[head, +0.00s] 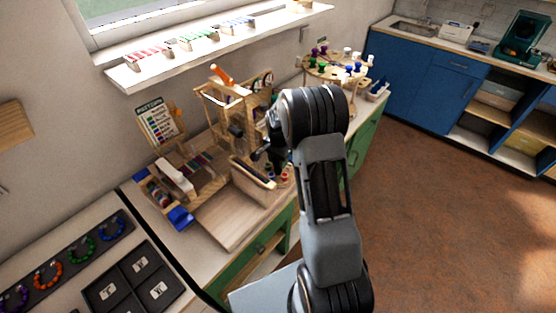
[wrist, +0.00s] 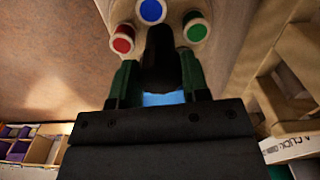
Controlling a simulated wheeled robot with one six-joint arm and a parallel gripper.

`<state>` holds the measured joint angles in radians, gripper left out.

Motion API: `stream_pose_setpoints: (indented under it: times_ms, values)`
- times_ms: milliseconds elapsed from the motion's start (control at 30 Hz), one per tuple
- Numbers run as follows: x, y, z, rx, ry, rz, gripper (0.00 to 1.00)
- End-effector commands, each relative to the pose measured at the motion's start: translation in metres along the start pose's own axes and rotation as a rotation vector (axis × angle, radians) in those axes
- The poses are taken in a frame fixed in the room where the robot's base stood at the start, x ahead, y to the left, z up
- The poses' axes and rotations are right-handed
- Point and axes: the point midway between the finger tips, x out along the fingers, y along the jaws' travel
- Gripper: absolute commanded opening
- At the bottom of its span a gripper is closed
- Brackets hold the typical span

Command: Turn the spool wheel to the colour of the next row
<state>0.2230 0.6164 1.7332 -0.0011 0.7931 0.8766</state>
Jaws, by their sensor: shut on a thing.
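In the wrist view, red (wrist: 122,38), blue (wrist: 152,11) and green (wrist: 195,27) spools sit in an arc on a pale wooden piece, apparently the spool wheel. My gripper (wrist: 157,72) is shut on a dark handle (wrist: 159,45) in front of them. A light-blue patch (wrist: 163,98) shows between the finger bases. In the head view my gripper (head: 262,152) is at the right side of the wooden loom, partly hidden by my arm. Small coloured spools (head: 285,175) show just below it. The pattern card (head: 157,121) stands behind, its rows too small to read.
A round wooden stand with coloured pegs (head: 338,68) is farther back on the counter. A wooden tray (head: 235,210) lies in front of the loom. Bead bracelets (head: 48,275) and a dark tray (head: 133,282) are at lower left. The floor at right is clear.

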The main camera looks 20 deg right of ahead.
Motion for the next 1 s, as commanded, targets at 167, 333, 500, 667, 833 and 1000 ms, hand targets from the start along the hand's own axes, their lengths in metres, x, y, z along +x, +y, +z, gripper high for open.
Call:
stream_pose_setpoints:
  times_ms: [167,333,500,667,833,1000]
  values:
    - [0.0015,-0.0002,-0.0002,-0.106,0.001,-0.001,0.19]
    - [0.0019,-0.0001,-0.0002,-0.258,0.001,-0.001,0.19]
    - [0.0015,-0.0001,-0.0003,-0.42,0.002,-0.001,0.19]
    - [0.0015,0.0001,-0.0003,-0.572,0.002,0.0,0.19]
    - [0.0011,0.0002,-0.0003,-0.732,0.002,0.0,0.19]
    - [0.0007,0.0002,-0.0004,-0.88,0.003,-0.001,0.19]
